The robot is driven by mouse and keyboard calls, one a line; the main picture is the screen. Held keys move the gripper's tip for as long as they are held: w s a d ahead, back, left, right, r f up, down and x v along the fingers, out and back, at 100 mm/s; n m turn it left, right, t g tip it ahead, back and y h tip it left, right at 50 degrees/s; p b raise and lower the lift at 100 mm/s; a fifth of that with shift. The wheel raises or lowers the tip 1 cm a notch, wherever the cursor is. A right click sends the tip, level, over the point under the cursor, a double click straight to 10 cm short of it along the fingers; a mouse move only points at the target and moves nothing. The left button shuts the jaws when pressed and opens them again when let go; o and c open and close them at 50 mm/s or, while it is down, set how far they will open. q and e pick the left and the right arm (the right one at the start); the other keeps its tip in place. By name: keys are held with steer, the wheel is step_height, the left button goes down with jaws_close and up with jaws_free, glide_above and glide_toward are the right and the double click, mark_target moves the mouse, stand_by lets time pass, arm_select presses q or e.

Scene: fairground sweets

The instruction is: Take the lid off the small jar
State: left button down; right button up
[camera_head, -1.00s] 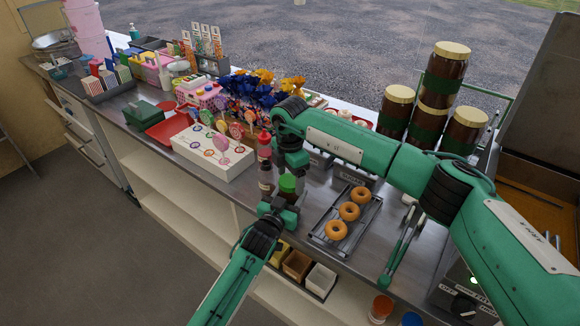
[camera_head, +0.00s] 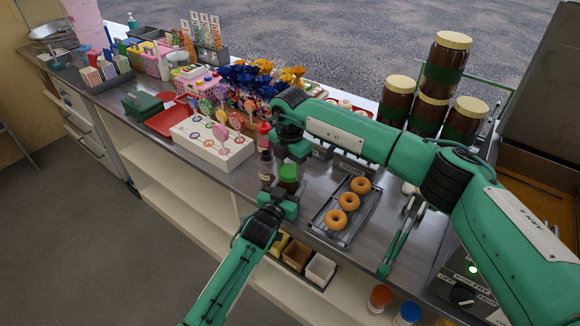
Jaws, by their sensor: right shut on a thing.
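The small jar (camera_head: 289,187) stands near the counter's front edge, mostly hidden between my two grippers. Its green lid (camera_head: 289,171) shows on top, and I see no clear gap between lid and jar. My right gripper (camera_head: 292,161) reaches down from above and is shut at the lid, its fingertips partly hidden. My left gripper (camera_head: 284,206) is low at the jar, coming from the front. Its fingers are too small and covered to tell whether they grip the jar.
A red-capped bottle (camera_head: 264,140) and a dark bottle (camera_head: 266,168) stand close left of the jar. A rack of doughnuts (camera_head: 345,238) is close on the right, with tongs (camera_head: 402,238) beyond. A white lollipop box (camera_head: 205,150) lies farther left.

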steer(key=n, duration=0.5)
steer(key=shift+r, duration=0.1)
steer(key=n, duration=0.7)
steer(key=shift+n, duration=0.4)
steer(key=n, duration=1.5)
steer(key=shift+n, duration=0.3)
steer(key=n, duration=0.4)
steer(key=shift+n, duration=0.3)
